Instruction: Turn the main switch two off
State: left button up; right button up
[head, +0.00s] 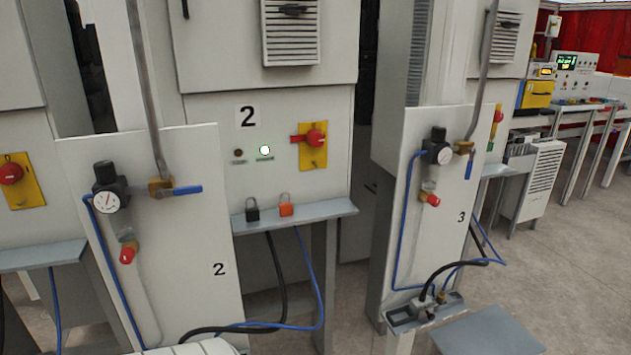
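Neither of my grippers is in view, and nothing covers the switch.
A black padlock (252,210) and an orange padlock (286,205) stand on the shelf (335,210) below the switch. Panels with gauges, marked 2 (205,235) and 3 (453,185), project on either side. Another red switch (11,174) is far left. Hoses hang below.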

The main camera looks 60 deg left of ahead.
aim_at(314, 137)
jog(key=u, duration=1.6)
